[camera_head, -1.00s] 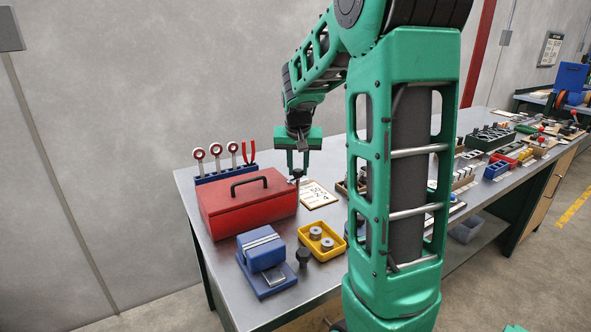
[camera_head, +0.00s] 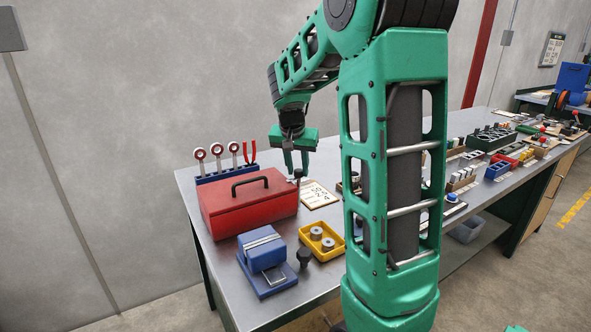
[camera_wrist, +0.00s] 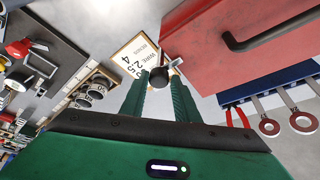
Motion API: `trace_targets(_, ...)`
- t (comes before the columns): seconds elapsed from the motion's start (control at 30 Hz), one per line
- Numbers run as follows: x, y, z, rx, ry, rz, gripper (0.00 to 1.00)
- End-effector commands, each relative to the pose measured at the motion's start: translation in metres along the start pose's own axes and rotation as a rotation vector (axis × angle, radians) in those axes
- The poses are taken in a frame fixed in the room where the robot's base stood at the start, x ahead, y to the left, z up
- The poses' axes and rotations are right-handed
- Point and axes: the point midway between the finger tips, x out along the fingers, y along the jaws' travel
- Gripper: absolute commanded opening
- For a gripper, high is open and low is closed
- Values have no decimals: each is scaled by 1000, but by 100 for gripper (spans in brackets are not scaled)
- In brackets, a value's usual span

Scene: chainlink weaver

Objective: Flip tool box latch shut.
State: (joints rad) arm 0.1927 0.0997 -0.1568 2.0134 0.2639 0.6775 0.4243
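The red tool box (camera_head: 248,208) stands on the bench with its lid down and a black handle on top; it also shows at the top right of the wrist view (camera_wrist: 225,65). A small pale metal piece (camera_wrist: 174,63), apparently the latch, sticks out from the box's edge beside a black knob (camera_wrist: 158,78). Whether the latch is open or shut is unclear. My gripper (camera_head: 296,166) is above the box's right end, fingers pointing down. In the wrist view its green fingers (camera_wrist: 159,84) are apart, with the knob showing between their tips. It holds nothing visible.
A blue rack (camera_head: 226,173) with ring tools and red pliers stands behind the box. A printed card (camera_head: 318,195) lies to its right. A blue vise-like block (camera_head: 262,250), a black knob (camera_head: 304,257) and a yellow tray (camera_head: 322,241) stand in front.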

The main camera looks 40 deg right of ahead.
Motion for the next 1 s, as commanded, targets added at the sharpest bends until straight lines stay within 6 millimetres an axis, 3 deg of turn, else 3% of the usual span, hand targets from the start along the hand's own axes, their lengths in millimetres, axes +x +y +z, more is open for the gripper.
trace_targets(0.47,-8,0,-1,0,2,-1,43)
trace_targets(1.0,-96,-2,-1,-1,2,-1,43)
